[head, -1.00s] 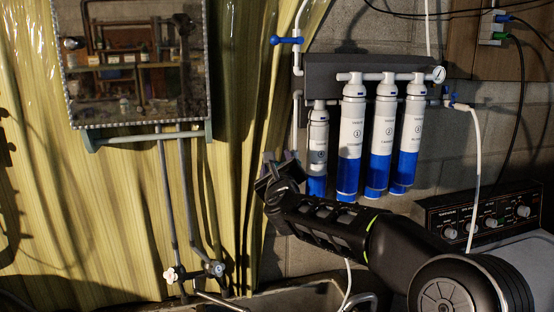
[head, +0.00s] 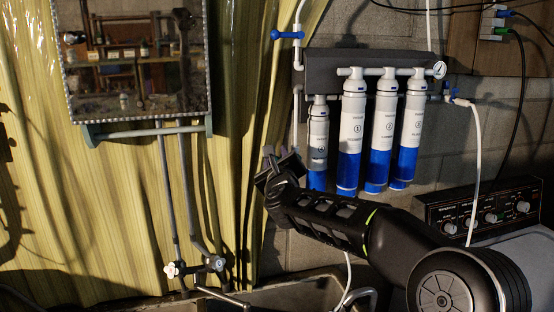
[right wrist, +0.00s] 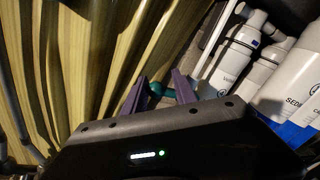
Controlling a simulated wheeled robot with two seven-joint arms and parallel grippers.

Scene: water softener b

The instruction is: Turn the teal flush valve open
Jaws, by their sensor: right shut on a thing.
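The teal flush valve (right wrist: 158,89) shows in the right wrist view as a small teal piece between my two purple fingers. In the head view it is hidden behind my right gripper. My right gripper (head: 275,160) is left of the lower end of the leftmost filter, in front of the curtain's edge. It also shows in the right wrist view (right wrist: 157,91), where its fingers are shut on the teal valve. How far the valve is turned cannot be told. My left gripper is in neither view.
White and blue filter cartridges (head: 351,130) hang from a dark bracket just right of my gripper. A blue-handled valve (head: 287,35) sits on the white pipe above. A sink (head: 300,292) lies below, and a control box with knobs (head: 478,211) stands at right.

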